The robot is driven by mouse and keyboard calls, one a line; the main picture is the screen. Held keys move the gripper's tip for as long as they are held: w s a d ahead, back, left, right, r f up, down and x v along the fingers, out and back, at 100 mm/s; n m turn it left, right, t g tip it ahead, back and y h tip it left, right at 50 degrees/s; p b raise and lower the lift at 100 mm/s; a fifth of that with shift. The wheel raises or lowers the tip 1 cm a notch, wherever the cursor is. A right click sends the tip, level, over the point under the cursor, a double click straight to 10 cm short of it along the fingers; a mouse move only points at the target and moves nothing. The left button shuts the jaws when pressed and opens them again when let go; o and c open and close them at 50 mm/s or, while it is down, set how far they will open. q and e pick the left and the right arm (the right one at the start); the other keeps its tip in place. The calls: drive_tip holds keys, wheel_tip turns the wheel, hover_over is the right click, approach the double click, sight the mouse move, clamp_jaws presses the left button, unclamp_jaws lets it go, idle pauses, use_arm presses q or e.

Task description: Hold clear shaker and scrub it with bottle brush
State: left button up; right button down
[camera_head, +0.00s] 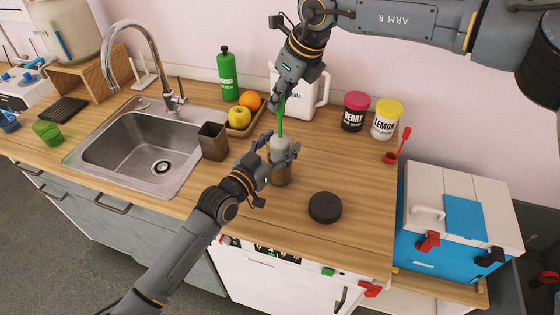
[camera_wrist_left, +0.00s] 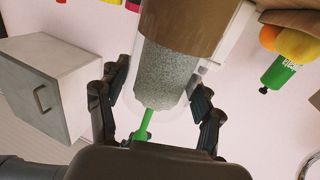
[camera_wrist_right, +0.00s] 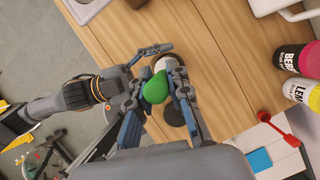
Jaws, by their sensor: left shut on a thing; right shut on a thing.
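The clear shaker (camera_head: 282,177), with a brown lower part, stands upright at the middle of the counter. My left gripper (camera_head: 281,149) is shut around its upper part; in the left wrist view the fingers lie on both sides of the clear wall. The bottle brush has a green handle (camera_head: 281,118). Its grey speckled head (camera_wrist_left: 163,75) is inside the shaker, just above the brown part (camera_wrist_left: 190,22). My right gripper (camera_head: 275,100) is above the shaker, shut on the handle, whose green end (camera_wrist_right: 155,88) shows between its fingers. Whether the shaker touches the counter is unclear.
A black round lid (camera_head: 325,208) lies right of the shaker. A brown square cup (camera_head: 213,142) stands left, beside the sink (camera_head: 128,150). A fruit tray, white jug (camera_head: 305,98) and two powder tubs stand behind. A blue-and-white box (camera_head: 455,225) is at right.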

sight(280, 114)
drive_tip(key=shift+f, duration=0.1)
drive_tip(key=shift+f, duration=2.4)
drive_tip(key=shift+r, duration=0.1)
drive_tip(key=shift+r, duration=2.5)
drive_tip(key=shift+f, duration=0.1)
drive_tip(key=shift+f, duration=2.5)
drive_tip(key=shift+r, duration=2.6)
